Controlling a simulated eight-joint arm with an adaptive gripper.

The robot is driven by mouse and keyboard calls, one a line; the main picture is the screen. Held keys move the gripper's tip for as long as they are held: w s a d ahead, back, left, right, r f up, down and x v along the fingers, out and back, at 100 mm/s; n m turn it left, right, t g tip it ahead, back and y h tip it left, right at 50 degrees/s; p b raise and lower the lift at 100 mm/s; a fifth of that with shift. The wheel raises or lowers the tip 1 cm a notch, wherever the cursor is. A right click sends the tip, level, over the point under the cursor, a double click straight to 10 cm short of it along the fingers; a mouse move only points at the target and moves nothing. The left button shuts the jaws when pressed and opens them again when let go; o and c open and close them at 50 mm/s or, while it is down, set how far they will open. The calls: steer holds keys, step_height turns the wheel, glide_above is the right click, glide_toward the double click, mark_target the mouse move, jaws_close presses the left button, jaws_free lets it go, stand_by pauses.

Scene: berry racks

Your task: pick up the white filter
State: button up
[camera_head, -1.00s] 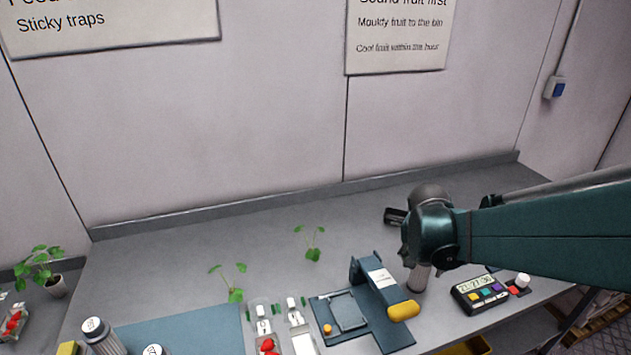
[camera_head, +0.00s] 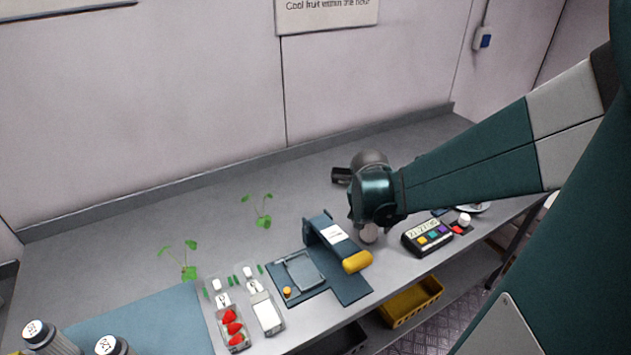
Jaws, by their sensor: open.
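My gripper (camera_head: 371,198) is over the back right part of the bench, seen from behind the wrist. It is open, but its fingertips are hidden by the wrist. A pale cylinder (camera_head: 369,234) shows just below the wrist, mostly covered; I cannot tell whether it touches the gripper. I cannot tell for sure which thing is the white filter. A small white round piece (camera_head: 464,219) stands at the right by the timer, apart from the gripper.
A blue press-like stand (camera_head: 337,243) with a yellow handle (camera_head: 357,262) is close in front of the gripper. A timer (camera_head: 427,237) is to its right. Strawberries (camera_head: 231,325) are in a tray at front left. A yellow crate (camera_head: 411,304) is below the bench.

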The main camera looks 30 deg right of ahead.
steer(key=shift+c, duration=0.2)
steer(key=c, duration=1)
steer(key=shift+r+p, duration=1.5)
steer(key=shift+r, duration=3.5)
